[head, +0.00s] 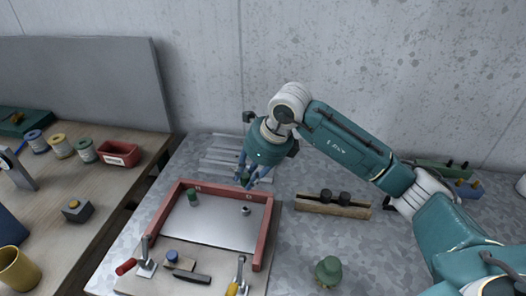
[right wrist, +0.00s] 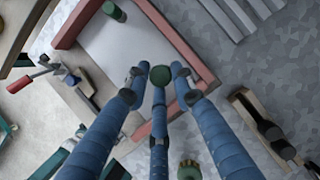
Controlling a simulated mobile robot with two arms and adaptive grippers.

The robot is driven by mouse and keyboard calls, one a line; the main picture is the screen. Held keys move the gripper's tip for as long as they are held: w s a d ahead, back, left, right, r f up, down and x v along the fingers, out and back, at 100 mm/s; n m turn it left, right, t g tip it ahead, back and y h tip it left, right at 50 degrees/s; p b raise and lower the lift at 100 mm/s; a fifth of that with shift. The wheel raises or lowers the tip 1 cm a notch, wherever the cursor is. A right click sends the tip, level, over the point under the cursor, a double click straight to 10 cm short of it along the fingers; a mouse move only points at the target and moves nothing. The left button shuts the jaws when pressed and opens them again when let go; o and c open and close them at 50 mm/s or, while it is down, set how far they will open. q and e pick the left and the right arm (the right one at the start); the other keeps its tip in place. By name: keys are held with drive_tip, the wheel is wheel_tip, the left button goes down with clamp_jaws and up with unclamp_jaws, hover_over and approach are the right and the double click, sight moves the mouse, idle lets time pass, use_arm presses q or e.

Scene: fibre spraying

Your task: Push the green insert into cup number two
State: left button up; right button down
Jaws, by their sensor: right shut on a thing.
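My right gripper (head: 252,180) is above the right rear part of the red frame, pointing down. In the right wrist view its blue fingers (right wrist: 161,80) close around a dark green round piece, the green insert (right wrist: 160,75). In the head view the fingers mostly hide the insert. Below and in front of the gripper, a small dark-topped grey piece (head: 245,211) stands on the metal plate; I cannot tell if it is a cup. A green cylinder (head: 193,197) stands at the plate's left rear; it also shows in the right wrist view (right wrist: 115,12). Cup numbers are not readable. My left gripper is not in view.
The red frame (head: 268,232) borders the plate, with red and yellow-handled clamps (head: 146,265) at its front. A wooden block with black knobs (head: 333,206) and a green knob-like piece (head: 327,270) stand to the right.

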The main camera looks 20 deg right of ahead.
sight(247, 183)
drive_tip(key=shift+s+a+f, duration=0.1)
drive_tip(key=shift+a+f, duration=0.15)
drive_tip(key=shift+a, duration=0.1)
drive_tip(key=shift+f, duration=0.1)
drive_tip(key=shift+d, duration=0.2)
drive_tip(key=shift+a+b, duration=0.1)
drive_tip(key=shift+b, duration=0.2)
drive_tip(key=shift+f+b, duration=0.55)
drive_tip(key=shift+f, duration=0.2)
drive_tip(key=shift+f+b, duration=0.35)
drive_tip(key=shift+f, duration=0.05)
wheel_tip(247, 183, down, 3)
drive_tip(key=b, duration=0.2)
drive_tip(key=shift+b, duration=0.35)
drive_tip(key=shift+f, duration=0.3)
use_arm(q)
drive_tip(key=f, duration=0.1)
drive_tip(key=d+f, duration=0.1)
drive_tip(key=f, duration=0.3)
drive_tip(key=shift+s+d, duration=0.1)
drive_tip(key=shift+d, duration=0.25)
